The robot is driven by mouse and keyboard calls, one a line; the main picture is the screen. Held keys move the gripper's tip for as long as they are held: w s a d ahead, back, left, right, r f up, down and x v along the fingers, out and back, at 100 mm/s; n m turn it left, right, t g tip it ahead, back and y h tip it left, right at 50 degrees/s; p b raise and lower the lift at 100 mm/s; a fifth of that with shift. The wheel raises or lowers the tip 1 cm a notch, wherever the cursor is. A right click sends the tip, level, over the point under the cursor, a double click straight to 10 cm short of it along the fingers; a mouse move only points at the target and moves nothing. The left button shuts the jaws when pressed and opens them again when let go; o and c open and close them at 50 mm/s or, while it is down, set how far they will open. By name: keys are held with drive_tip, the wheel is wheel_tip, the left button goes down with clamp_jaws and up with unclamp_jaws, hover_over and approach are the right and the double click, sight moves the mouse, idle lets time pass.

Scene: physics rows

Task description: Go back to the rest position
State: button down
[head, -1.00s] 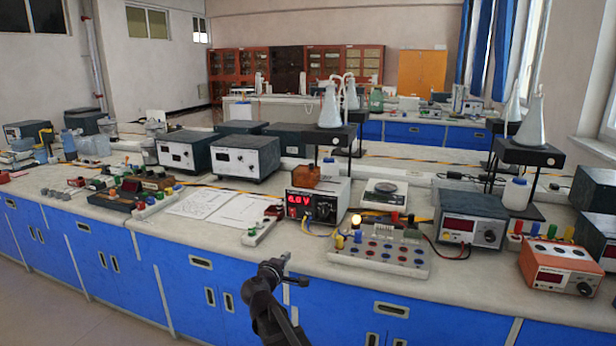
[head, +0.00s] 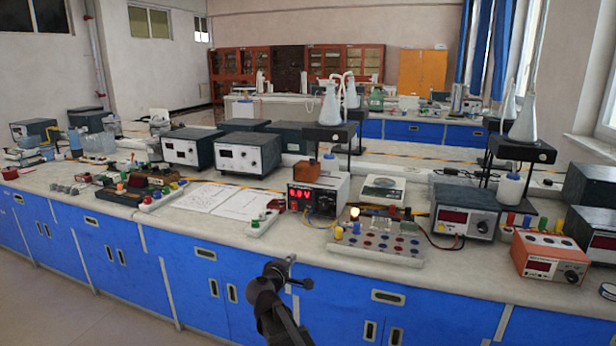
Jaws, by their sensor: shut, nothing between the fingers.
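My gripper (head: 292,272) shows in the lower middle of the head view, in front of the bench's blue cabinet doors. It is shut and holds nothing. It is below the front edge of the worktop and apart from everything on it. My dark arm runs down from it to the bottom edge of the picture.
The long bench (head: 210,240) has a pale top. Near its front edge stand a power supply (head: 318,199) with a red display, a circuit board (head: 376,240) with a lit bulb, and an orange-faced meter (head: 548,257). Papers (head: 215,200) lie left of the supply.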

drive_tip(key=s+d+f+m+g, duration=0.4)
drive_tip(key=s+d+f+g, duration=0.15)
drive_tip(key=d, duration=0.35)
drive_tip(key=s+d+f+m+g, duration=0.4)
drive_tip(key=s+d+f+m, duration=0.15)
drive_tip(key=d, duration=0.45)
drive_tip(key=s+d+f+m+g+y, duration=0.1)
drive_tip(key=s+f+m+g+y, duration=0.15)
drive_tip(key=s, duration=0.55)
drive_tip(key=s+d+f+m+g+y, duration=0.1)
drive_tip(key=s+d+f+g+y, duration=0.15)
drive_tip(key=s, duration=0.55)
wheel_tip(320, 180, up, 23)
drive_tip(key=p, duration=2.2)
drive_tip(key=shift+w+a+f+g+y, duration=0.15)
drive_tip(key=shift+w+a+g+y, duration=0.2)
drive_tip(key=shift+y, duration=0.05)
